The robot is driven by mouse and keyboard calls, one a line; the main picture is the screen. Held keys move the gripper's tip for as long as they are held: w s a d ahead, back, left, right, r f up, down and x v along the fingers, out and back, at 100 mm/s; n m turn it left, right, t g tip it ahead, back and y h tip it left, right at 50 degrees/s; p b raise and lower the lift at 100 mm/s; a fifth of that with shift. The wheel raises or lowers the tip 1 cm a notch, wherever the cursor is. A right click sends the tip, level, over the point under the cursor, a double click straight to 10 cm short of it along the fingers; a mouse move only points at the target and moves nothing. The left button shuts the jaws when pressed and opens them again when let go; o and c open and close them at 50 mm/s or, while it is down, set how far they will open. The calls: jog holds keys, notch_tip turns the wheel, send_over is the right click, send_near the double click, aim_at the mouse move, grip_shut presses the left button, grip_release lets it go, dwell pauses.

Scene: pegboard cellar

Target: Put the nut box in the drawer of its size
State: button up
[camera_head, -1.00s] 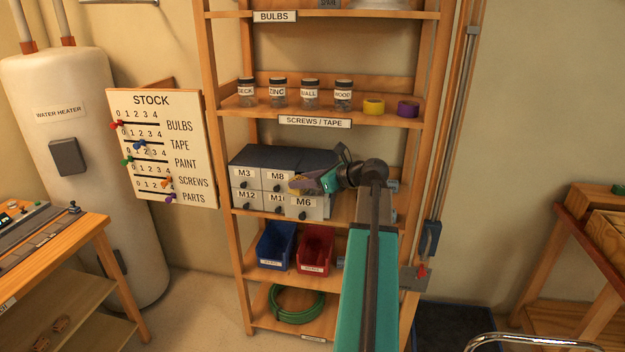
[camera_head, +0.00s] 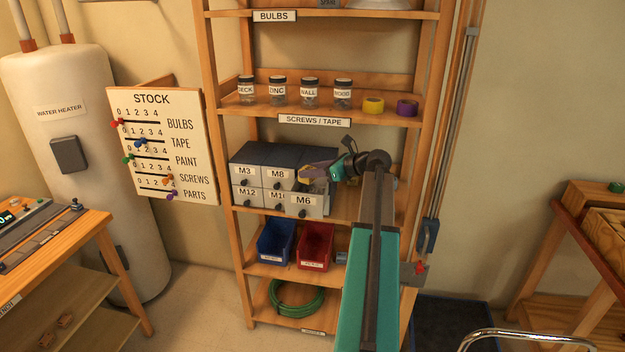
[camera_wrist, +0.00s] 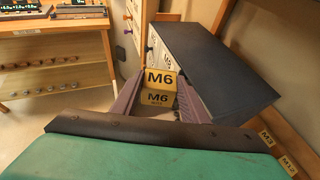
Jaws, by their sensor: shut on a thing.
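My gripper (camera_wrist: 155,98) is shut on a small yellow nut box (camera_wrist: 158,97) marked M6, which sits between the fingertips in the wrist view. In the head view my gripper (camera_head: 306,173) is in front of and above the lower right of a grey drawer cabinet (camera_head: 270,154), and the box is hard to make out. The M6 drawer (camera_head: 303,209) stands out from the cabinet, below my gripper. The M3 (camera_head: 244,173), M8 (camera_head: 276,176) and M12 (camera_head: 247,196) drawers look shut. The drawer labels at the right are partly hidden by my arm and the M6 drawer.
The cabinet stands on a wooden shelf unit. Labelled jars (camera_head: 310,94) and tape rolls (camera_head: 373,105) are on the shelf above. A blue bin (camera_head: 277,243) and a red bin (camera_head: 315,246) are below.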

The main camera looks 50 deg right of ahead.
aim_at(313, 179)
jog(key=shift+f+p, duration=0.95)
jog(key=shift+f, duration=0.75)
jog(key=shift+f+b, duration=0.55)
jog(key=shift+f, duration=0.1)
jog(key=o, duration=1.2)
jog(key=shift+o, duration=0.2)
jog(key=shift+r, duration=0.2)
jog(key=shift+r+p, duration=0.4)
jog(key=shift+p, duration=0.15)
jog(key=b+v, duration=0.3)
jog(key=v, duration=0.9)
jog(key=shift+b, duration=0.4)
